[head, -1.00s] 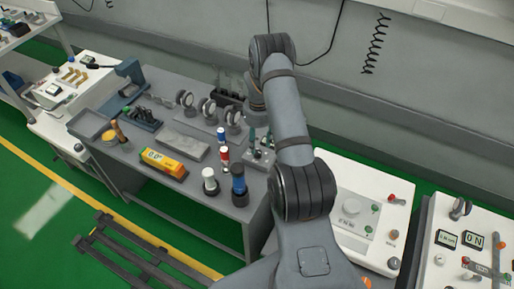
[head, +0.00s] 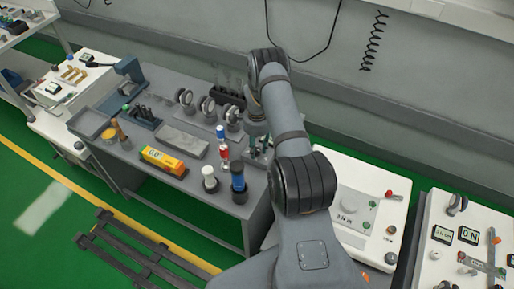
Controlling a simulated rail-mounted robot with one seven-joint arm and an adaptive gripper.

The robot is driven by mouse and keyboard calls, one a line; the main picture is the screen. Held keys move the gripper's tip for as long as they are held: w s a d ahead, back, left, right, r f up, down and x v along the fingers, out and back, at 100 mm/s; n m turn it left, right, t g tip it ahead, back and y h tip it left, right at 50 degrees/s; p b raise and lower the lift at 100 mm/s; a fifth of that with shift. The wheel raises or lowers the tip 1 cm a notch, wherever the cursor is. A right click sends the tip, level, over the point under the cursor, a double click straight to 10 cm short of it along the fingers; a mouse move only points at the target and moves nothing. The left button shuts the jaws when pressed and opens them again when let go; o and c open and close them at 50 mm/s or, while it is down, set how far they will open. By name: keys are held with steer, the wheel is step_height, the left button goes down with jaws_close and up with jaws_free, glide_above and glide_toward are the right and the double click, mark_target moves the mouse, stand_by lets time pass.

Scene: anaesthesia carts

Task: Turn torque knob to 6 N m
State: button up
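A white panel (head: 325,229) beside the bench carries a large pale round part (head: 351,200) with small, hard-to-read lettering below it. A red-tipped part, a small green part and an orange knob (head: 391,229) also show there. I cannot tell which part is the torque knob, nor its setting. My arm covers the panel's left side. My gripper (head: 258,146) points down over the bench's right end, left of this panel and apart from it. It is small and partly lost among dark and teal shapes, so its finger opening is unclear.
The grey bench (head: 215,218) holds a yellow-orange box (head: 162,161), a blue-banded bottle (head: 239,180), a white bottle (head: 209,178) and several round gauges. Another white panel (head: 425,268) with displays stands at far right. A dark rack (head: 140,250) lies at the front left.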

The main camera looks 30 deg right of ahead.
jaws_close()
steer(key=shift+f+n+b, duration=0.1)
steer(key=shift+n+b, duration=0.2)
steer(key=shift+b, duration=0.1)
steer(key=shift+f+n+b, duration=0.1)
steer(key=shift+n+b, duration=0.7)
steer(key=shift+b, duration=0.25)
steer(key=n+b, duration=0.3)
steer(key=shift+w+d+n, duration=0.1)
steer(key=shift+n, duration=0.2)
steer(key=n+b, duration=0.2)
steer(key=shift+n, duration=0.3)
steer(key=shift+r+n+b, duration=0.25)
steer(key=shift+n+b, duration=0.95)
steer(key=shift+n, duration=0.4)
steer(key=shift+w+n, duration=0.1)
steer(key=shift+n, duration=0.2)
